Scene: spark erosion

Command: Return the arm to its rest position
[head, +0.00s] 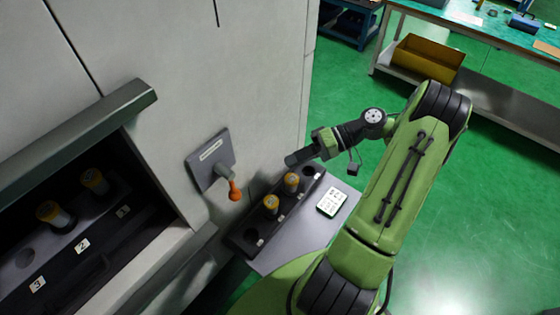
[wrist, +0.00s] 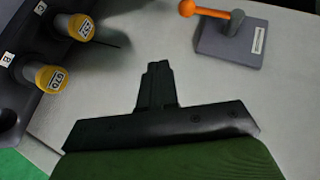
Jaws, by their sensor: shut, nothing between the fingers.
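My green and black arm reaches in from the right in the head view. My gripper (head: 292,158) is shut and empty. It is above the far end of a dark rack and near the grey machine wall. In the wrist view the closed fingers of my gripper (wrist: 157,82) point toward the pale machine face, apart from it. The rack (head: 243,240) holds two yellow-topped cylinders, a nearer one (head: 271,204) and a farther one (head: 292,182). Both cylinders also show at the left of the wrist view.
A lever with an orange knob (head: 235,190) sticks out from a grey plate (head: 205,165) on the machine. An open bay at left holds two more cylinders (head: 94,182). A white keypad-like item (head: 332,202) lies beside the rack. The green floor (head: 490,190) at right is clear.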

